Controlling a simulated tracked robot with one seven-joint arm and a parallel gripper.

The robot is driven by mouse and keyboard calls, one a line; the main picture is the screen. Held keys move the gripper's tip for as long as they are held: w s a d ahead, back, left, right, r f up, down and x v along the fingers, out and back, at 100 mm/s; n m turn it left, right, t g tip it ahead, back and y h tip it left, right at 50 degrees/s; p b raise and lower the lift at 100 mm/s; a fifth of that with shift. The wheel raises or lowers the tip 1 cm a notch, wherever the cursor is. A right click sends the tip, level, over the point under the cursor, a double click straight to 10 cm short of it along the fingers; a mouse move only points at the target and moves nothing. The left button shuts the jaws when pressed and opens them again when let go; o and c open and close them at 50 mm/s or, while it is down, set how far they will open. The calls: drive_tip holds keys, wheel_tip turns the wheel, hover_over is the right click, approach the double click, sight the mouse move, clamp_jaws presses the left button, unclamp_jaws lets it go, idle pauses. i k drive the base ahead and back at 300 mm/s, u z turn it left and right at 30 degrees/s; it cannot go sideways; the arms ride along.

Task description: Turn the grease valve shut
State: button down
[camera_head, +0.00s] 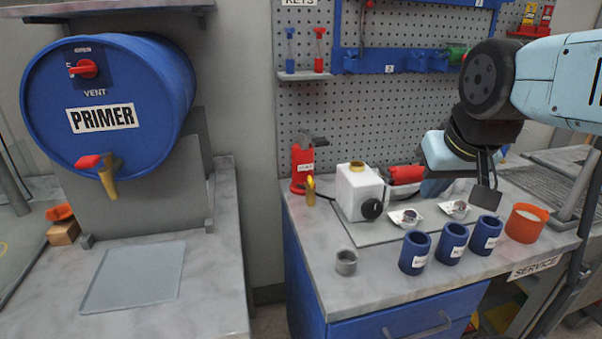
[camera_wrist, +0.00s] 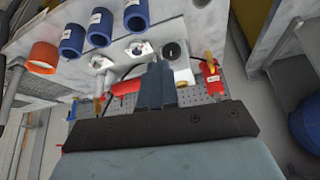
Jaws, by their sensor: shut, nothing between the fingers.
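A white box-shaped unit (camera_head: 359,191) with a brass cap on top and a round black knob (camera_head: 372,208) on its front stands on the service bench. I cannot read any label naming a grease valve; this knob is a possible one. The unit (camera_wrist: 184,75) and its knob (camera_wrist: 171,50) also show in the wrist view, just beyond my fingertips. My gripper (camera_head: 431,189) is shut and empty above the bench, right of the unit and apart from it in the head view. In the wrist view my gripper (camera_wrist: 159,66) points toward the unit, with its fingers together.
Two small pale dishes (camera_head: 405,217) lie right of the unit. Several blue cups (camera_head: 414,252) and an orange cup (camera_head: 526,222) line the front. A red tool (camera_head: 302,166) stands left and a red cylinder (camera_head: 404,175) lies behind. A blue primer drum (camera_head: 120,95) is far left.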

sight(310, 179)
drive_tip(key=u, duration=0.2)
drive_tip(key=k, duration=0.95)
drive_tip(key=u, duration=0.2)
